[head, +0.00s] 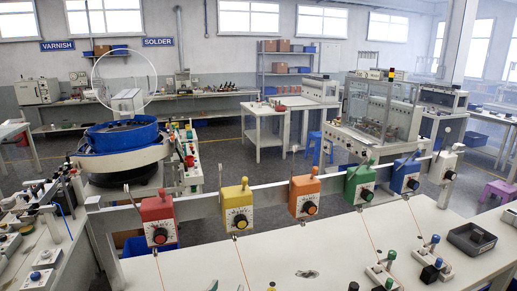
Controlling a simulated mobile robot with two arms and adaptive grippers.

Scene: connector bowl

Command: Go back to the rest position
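I cannot make out either gripper or arm in the head view. A white worktable (225,266) fills the lower part of the picture. A pale rail above it carries a row of boxes with dials: red (157,213), yellow (236,203), orange (303,190), green (359,180), blue (405,172) and white (446,161). A small dark-and-grey piece (307,273) lies on the tabletop, too small to identify. A blue bowl feeder (122,134) stands behind the table at the left.
Connectors with green and blue knobs stand at the table's right, near a dark tray (471,238). A bench (62,264) with devices runs along the left edge. A white machine (385,108) and a purple stool (497,192) stand behind. The tabletop's middle is mostly clear.

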